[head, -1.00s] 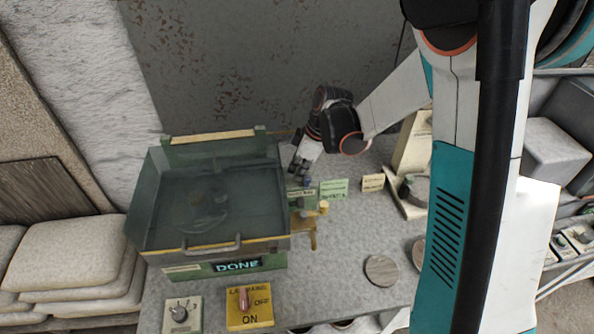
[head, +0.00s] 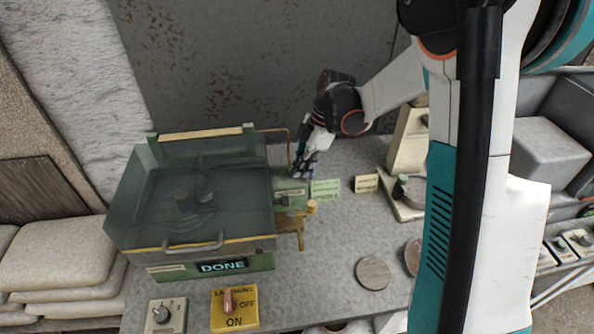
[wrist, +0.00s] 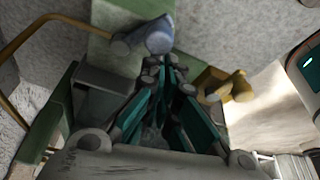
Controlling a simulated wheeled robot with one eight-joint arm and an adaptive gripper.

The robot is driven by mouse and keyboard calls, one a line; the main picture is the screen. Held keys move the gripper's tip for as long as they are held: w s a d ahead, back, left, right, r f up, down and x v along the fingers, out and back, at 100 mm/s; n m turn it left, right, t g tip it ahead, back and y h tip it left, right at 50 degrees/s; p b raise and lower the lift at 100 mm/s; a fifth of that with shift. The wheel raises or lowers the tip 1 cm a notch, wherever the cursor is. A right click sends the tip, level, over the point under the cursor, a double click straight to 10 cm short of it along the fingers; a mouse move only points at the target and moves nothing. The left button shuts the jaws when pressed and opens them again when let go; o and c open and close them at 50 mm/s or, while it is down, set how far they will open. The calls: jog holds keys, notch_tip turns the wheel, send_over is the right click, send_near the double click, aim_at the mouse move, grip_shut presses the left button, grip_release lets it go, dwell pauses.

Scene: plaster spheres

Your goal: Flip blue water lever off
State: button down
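The blue water lever (wrist: 150,38) shows in the wrist view as a blue-grey handle with a rounded knob, on a green block just beyond my fingertips. My gripper (wrist: 168,72) has its fingers drawn together at the tips, with nothing seen between them. The tips look very close to the lever; I cannot tell whether they touch it. In the head view my gripper (head: 302,170) points down at the right side of the green machine (head: 210,262) and hides most of the lever. A yellow lever (wrist: 228,86) sits right of the fingers.
The machine's clear-sided basin (head: 125,222) lies left of my gripper. A green label (head: 325,189) and a cream label (head: 367,183) stand to the right. A yellow switch box (head: 235,311) and a knob box (head: 166,316) are at the front. A pipe (wrist: 30,42) curves at the wrist view's left.

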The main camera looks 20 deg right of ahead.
jog(key=shift+w+d+b, duration=0.3)
jog(key=shift+w+d, duration=0.05)
jog(key=shift+d, duration=0.45)
jog(key=shift+w+d, duration=0.35)
jog(key=shift+d, duration=0.05)
jog(key=shift+w+d, duration=0.15)
